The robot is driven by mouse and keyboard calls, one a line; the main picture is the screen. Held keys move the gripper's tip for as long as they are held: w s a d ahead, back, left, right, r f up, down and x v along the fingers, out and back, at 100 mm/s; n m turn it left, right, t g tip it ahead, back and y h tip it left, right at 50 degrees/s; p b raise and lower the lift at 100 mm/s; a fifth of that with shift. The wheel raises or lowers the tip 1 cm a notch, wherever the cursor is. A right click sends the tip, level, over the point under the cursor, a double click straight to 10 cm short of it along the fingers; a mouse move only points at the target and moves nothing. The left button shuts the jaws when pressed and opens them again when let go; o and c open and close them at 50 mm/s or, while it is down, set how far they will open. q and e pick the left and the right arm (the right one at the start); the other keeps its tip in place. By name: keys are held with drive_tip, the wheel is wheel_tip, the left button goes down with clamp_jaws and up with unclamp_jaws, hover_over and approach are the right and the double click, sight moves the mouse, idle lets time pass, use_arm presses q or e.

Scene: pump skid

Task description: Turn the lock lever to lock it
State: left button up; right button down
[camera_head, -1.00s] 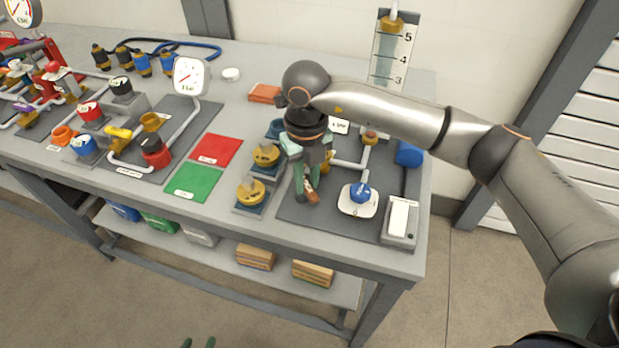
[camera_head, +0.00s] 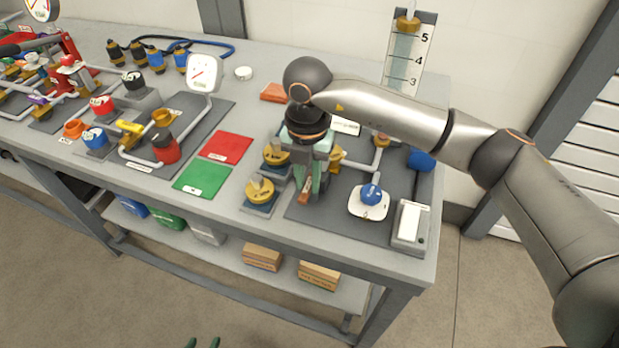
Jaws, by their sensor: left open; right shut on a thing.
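The lock lever (camera_head: 304,197) shows only as a short orange-brown end on the dark panel at the right of the bench. The rest of it is hidden by my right gripper (camera_head: 311,192). That gripper points down from above, with its green fingers shut on the lever.
A blue knob (camera_head: 371,194) on a white plate and a grey box (camera_head: 411,225) stand right of the lever. Yellow-topped valves (camera_head: 260,190) stand to its left. Green (camera_head: 203,180) and red (camera_head: 226,147) mats lie flat further left.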

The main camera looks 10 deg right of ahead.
sight(307, 185)
idle(0.5)
drive_tip(key=c, duration=0.7)
unclamp_jaws()
drive_tip(key=shift+c, duration=0.2)
drive_tip(key=shift+r, duration=0.1)
wheel_tip(307, 185, up, 12)
drive_tip(key=shift+r+b, duration=0.2)
drive_tip(key=shift+b, duration=0.2)
